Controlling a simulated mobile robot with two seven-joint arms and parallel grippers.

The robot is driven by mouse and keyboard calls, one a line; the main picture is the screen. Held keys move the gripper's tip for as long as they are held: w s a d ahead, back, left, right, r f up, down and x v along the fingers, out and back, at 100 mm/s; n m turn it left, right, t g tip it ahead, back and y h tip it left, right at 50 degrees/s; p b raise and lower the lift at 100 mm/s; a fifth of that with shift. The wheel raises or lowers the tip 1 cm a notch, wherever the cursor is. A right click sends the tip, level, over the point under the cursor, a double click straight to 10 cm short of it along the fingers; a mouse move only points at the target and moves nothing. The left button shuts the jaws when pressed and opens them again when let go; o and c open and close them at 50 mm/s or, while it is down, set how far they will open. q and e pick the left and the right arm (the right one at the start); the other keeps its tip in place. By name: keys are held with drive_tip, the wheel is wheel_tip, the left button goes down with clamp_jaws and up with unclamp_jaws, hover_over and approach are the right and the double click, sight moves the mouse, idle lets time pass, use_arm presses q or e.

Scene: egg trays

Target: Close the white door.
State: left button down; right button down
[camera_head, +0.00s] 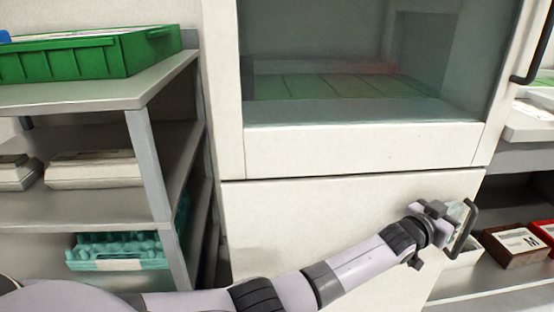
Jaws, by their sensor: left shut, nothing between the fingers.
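A white cabinet fills the middle of the view. Its plain lower white door (290,225) looks about flush with the front, though a dark line runs along its top edge; I cannot tell if it is fully shut. A dark handle (469,226) shows at its right side. Above it is a white-framed glass door (350,146) with a black handle (535,45) at the right. My left arm reaches across the lower door. My left gripper (456,214) is shut and empty, beside the lower handle; contact is unclear. My right gripper is out of view.
A grey shelf rack (150,88) stands at the left, with a green crate (95,58) on top and a teal tray (118,252) low down. A shelf at the right holds dark red boxes (515,245), close to my left gripper.

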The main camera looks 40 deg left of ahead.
use_arm(q)
drive_tip(key=shift+w+a+r, duration=0.1)
drive_tip(key=shift+w+a, duration=0.2)
drive_tip(key=shift+a, duration=0.05)
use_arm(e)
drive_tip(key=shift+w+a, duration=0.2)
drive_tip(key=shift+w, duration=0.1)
